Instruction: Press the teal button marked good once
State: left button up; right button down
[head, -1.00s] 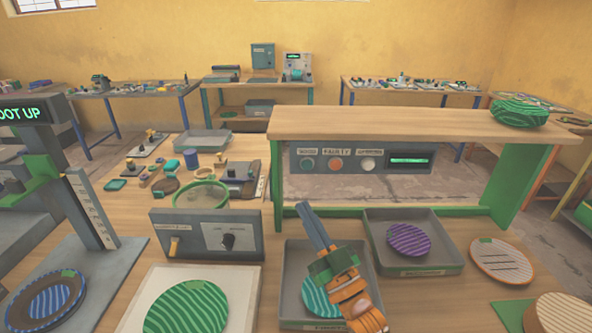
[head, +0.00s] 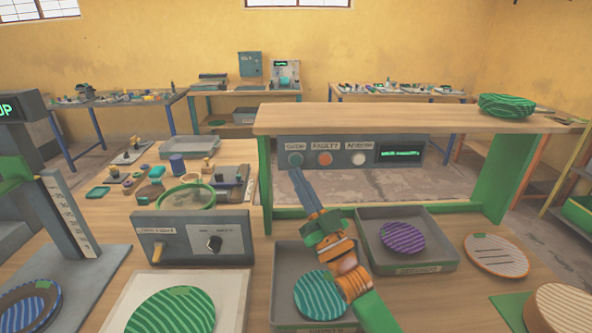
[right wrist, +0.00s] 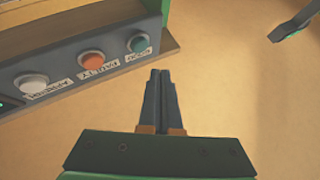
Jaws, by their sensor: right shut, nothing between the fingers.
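The teal button (head: 296,160) is the leftmost of three on the grey panel (head: 343,168) under the raised shelf in the head view; its label reads GOOD. In the right wrist view the teal button (right wrist: 139,42) is at the panel's right end. My right gripper (head: 296,174) is shut and empty, its fingertips just below the button in the head view. In the right wrist view the closed fingertips (right wrist: 160,76) appear below and right of the button, with a gap in the picture. Contact is not visible. My left gripper is not in view.
An orange button (head: 325,158) and a white button (head: 358,158) sit beside the teal one. The wooden shelf (head: 400,119) overhangs the panel. Below are two grey trays, one with a purple plate (head: 402,238), the other with a teal plate (head: 320,295).

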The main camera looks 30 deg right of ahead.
aim_at(296, 160)
jog(key=shift+w+d+b, duration=0.25)
jog(key=shift+w, duration=0.3)
jog(key=shift+w+d+b, duration=0.2)
jog(key=shift+w+d, duration=0.05)
jog(key=shift+w, duration=0.25)
dwell(1.3)
jog(key=shift+w+d, duration=0.15)
jog(key=shift+w, duration=0.2)
